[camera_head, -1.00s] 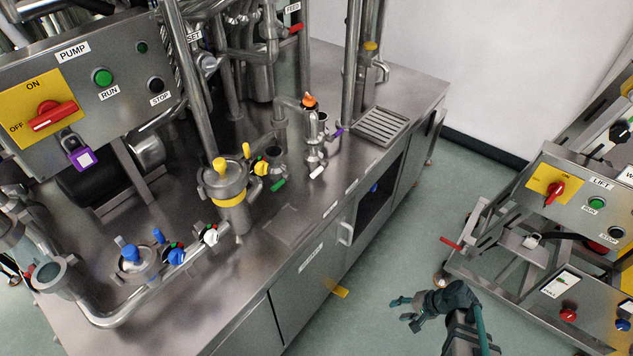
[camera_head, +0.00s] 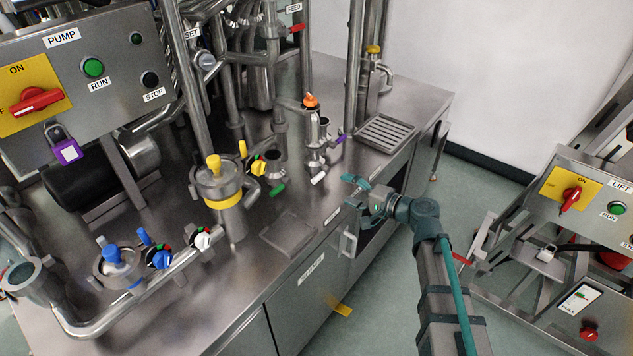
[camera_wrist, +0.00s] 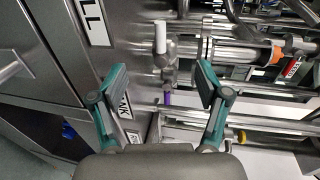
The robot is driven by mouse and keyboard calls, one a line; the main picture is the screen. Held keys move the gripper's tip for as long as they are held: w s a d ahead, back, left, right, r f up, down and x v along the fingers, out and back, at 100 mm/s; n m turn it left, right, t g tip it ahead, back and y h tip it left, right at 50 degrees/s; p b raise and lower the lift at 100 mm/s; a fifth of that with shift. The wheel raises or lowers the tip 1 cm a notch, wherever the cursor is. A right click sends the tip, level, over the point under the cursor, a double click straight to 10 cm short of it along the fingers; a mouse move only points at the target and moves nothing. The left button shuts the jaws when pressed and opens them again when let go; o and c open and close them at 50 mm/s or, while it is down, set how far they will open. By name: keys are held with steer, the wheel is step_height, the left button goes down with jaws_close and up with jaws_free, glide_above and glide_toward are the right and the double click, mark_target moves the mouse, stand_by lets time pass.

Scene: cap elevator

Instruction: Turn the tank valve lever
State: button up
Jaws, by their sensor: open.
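My gripper (camera_head: 353,191) is open and empty, above the front edge of the steel bench. In the wrist view my gripper (camera_wrist: 158,84) has its fingers spread, with a valve between them in the picture, apart from both. That valve has a white-ended lever (camera_wrist: 160,38) and a purple lever (camera_wrist: 167,98). In the head view the white lever (camera_head: 319,178) and purple lever (camera_head: 341,139) stick out from the pipe column to the left of my gripper. A partly hidden label ending in "NK" (camera_wrist: 126,107) lies by the left finger. Which lever is the tank's, I cannot tell for sure.
An orange-topped fitting (camera_head: 310,101) and vertical pipes (camera_head: 353,70) stand behind the levers. A green lever (camera_head: 277,189) and yellow-capped vessel (camera_head: 219,190) are farther left. A drain grate (camera_head: 386,132) lies right of the column. The lift panel (camera_head: 590,195) stands at right.

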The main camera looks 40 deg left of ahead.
mark_target(317, 178)
steer(key=a, duration=0.3)
steer(key=a+f+p, duration=0.1)
steer(key=a, duration=0.6)
steer(key=shift+s+a+f+p, duration=0.2)
steer(key=shift+s+f+p, duration=0.1)
steer(key=shift+a+f, duration=0.25)
steer(key=shift+a, duration=0.35)
steer(key=shift+w, duration=0.1)
jaws_close()
steer(key=shift+d, duration=0.1)
jaws_free()
steer(key=shift+d, duration=0.1)
steer(key=d+r+b, duration=0.2)
steer(key=d, duration=1)
steer(key=shift+r, duration=0.15)
stand_by(0.3)
